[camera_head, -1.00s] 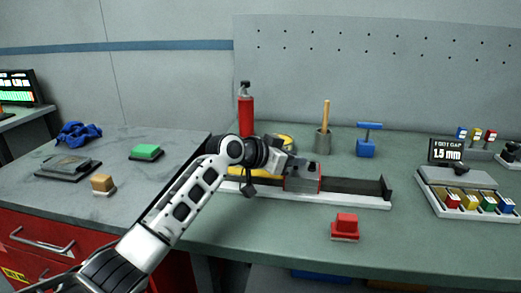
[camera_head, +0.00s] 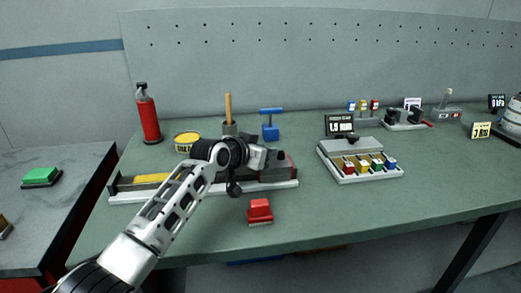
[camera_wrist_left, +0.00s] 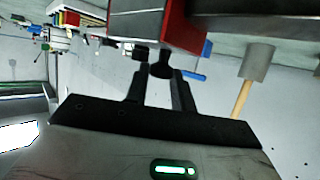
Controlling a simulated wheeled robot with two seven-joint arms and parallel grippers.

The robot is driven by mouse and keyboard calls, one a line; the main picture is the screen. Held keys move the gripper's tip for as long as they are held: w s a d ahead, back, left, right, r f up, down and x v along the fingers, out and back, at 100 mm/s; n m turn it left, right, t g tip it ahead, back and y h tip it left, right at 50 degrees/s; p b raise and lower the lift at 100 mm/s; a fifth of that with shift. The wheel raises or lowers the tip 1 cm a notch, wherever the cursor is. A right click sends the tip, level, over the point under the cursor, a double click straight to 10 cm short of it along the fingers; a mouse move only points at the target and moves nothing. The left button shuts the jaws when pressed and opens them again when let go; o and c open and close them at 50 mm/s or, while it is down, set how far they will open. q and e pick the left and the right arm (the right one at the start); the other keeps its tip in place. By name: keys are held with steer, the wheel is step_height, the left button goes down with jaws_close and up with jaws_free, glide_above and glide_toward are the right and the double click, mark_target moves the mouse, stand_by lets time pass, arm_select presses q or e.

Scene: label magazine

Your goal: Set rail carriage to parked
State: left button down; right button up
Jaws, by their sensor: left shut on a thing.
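The rail carriage (camera_head: 279,167), a dark grey block with a red side, sits on the long rail (camera_head: 215,194) close to its right end. A yellow strip (camera_head: 151,179) shows in the rail's left part. My left gripper (camera_head: 264,160) reaches the carriage from the left and is shut on its dark handle. In the left wrist view, my left gripper's fingers (camera_wrist_left: 160,82) close around a small black knob (camera_wrist_left: 160,69) beneath the red-sided carriage (camera_wrist_left: 186,24). My arm hides part of the rail. My right gripper is not in view.
A red button block (camera_head: 260,209) stands in front of the rail. A tray of coloured blocks (camera_head: 347,178) stands to the right.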

arm_select(q)
steer(key=shift+d+r, duration=0.1)
steer(key=shift+d, duration=0.15)
steer(key=c, duration=1.5)
jaws_free()
steer(key=shift+c, duration=0.2)
steer(key=o, duration=0.4)
steer(key=shift+d, duration=0.15)
steer(key=shift+c, duration=0.2)
steer(key=shift+a, duration=0.2)
steer(key=shift+s+a, duration=0.2)
steer(key=shift+s, duration=0.05)
steer(key=v, duration=1.5)
